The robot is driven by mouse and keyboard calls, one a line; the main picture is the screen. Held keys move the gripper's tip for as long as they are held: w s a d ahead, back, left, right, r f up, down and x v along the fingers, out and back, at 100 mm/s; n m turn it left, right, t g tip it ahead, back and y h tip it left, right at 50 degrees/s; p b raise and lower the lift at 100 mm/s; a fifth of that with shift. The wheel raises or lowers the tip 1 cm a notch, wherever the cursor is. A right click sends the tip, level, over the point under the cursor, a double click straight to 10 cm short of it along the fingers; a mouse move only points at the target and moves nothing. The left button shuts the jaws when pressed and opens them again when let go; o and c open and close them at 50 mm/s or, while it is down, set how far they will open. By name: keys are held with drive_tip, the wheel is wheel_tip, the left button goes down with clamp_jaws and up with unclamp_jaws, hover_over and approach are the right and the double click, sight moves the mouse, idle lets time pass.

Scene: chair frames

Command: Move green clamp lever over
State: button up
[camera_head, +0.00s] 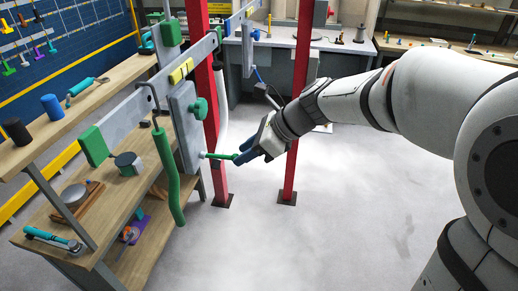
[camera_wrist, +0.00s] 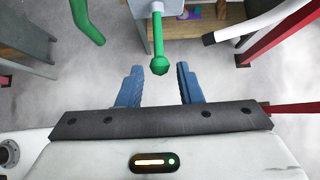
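The green clamp lever (camera_head: 222,155) sticks out to the right from the low part of a grey plate (camera_head: 185,125) on the frame. My gripper (camera_head: 241,155) is at the lever's free end. In the wrist view my gripper (camera_wrist: 159,75) is open, with blue fingers apart on either side of the knob. A gap shows between the knob and each finger. In the head view the fingers partly hide the lever's end.
A long green handle (camera_head: 167,180) hangs left of the lever; it also shows in the wrist view (camera_wrist: 87,20). Red posts (camera_head: 298,100) stand behind my gripper. A wooden shelf (camera_head: 95,195) is at left. Open floor (camera_head: 310,240) lies below.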

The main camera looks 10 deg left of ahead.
drive_tip(key=shift+b+x, duration=0.35)
drive_tip(key=shift+x, duration=0.55)
drive_tip(key=shift+a+f, duration=0.1)
drive_tip(key=shift+f, duration=0.05)
drive_tip(key=shift+c, duration=0.3)
drive_tip(key=c, duration=0.4)
drive_tip(key=shift+f+b, duration=0.75)
drive_tip(key=shift+f, duration=0.45)
drive_tip(key=shift+c, duration=0.2)
drive_tip(key=shift+f, duration=0.2)
drive_tip(key=shift+a+f+b, duration=0.2)
drive_tip(key=shift+f+b, duration=0.2)
drive_tip(key=shift+f, duration=0.05)
drive_tip(key=shift+a+f+b, duration=0.2)
drive_tip(key=shift+f+b, duration=0.2)
drive_tip(key=shift+f, duration=0.1)
